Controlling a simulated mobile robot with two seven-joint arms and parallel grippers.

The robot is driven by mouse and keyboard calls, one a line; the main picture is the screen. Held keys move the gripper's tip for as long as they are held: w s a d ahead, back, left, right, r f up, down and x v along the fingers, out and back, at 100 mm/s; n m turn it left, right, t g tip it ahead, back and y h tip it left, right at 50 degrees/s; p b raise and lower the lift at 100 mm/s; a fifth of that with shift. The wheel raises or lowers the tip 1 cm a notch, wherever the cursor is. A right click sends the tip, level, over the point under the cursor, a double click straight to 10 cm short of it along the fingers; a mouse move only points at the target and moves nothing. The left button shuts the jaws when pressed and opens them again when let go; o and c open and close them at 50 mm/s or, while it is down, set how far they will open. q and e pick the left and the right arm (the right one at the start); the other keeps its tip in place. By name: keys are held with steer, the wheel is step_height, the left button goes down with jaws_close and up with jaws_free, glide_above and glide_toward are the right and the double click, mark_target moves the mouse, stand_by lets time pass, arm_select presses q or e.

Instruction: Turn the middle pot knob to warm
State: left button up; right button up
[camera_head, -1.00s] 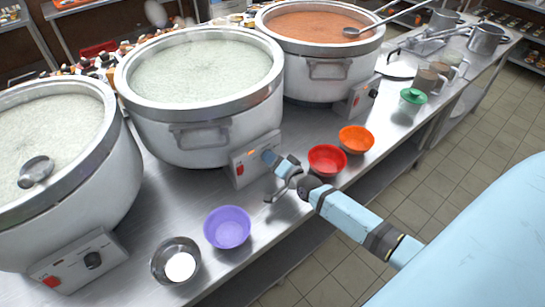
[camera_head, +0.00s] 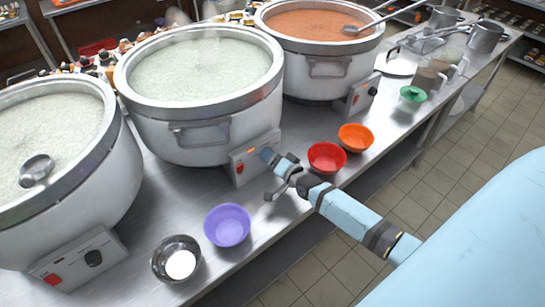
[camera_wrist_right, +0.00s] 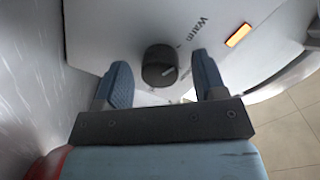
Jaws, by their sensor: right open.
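The middle pot (camera_head: 200,90) is a large steel stockpot of pale congee with a control box (camera_head: 243,165) on its front that carries a red switch. My right gripper (camera_head: 268,156) is at this box in the head view. In the right wrist view, the black round knob (camera_wrist_right: 160,66) sits between the two blue fingertips of my open right gripper (camera_wrist_right: 161,80), with gaps on both sides. A pale mark shows on the knob's lower right edge. The word "Warm" (camera_wrist_right: 197,35) and a lit orange lamp (camera_wrist_right: 238,35) are above right of it. My left gripper is not in view.
A left pot (camera_head: 50,140) and a right pot of orange-red soup (camera_head: 318,50) stand on the steel counter (camera_head: 150,215). Red (camera_head: 327,157), orange (camera_head: 356,138) and purple (camera_head: 227,225) bowls and a steel bowl (camera_head: 176,259) line the front edge near my right arm.

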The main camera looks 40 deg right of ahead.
steer(key=shift+s, duration=0.15)
steer(key=shift+s, duration=0.3)
steer(key=s+d+r+b, duration=0.1)
steer(key=s, duration=1.2)
steer(key=shift+d, duration=0.2)
steer(key=shift+w, duration=0.1)
steer(key=s+a+f+n+g+p, duration=0.1)
steer(key=s+a+n+g+p, duration=0.1)
steer(key=s+a+n, duration=0.4)
steer(key=s+a+f+n+g+y+p, duration=0.1)
steer(key=s+a+n+g+p, duration=0.2)
steer(key=a, duration=0.9)
steer(key=s+n+g, duration=0.1)
steer(key=s+n, duration=0.2)
steer(key=s, duration=0.1)
steer(key=shift+s+a+f, duration=0.2)
steer(key=shift+s+f, duration=0.05)
steer(key=shift+f, duration=0.1)
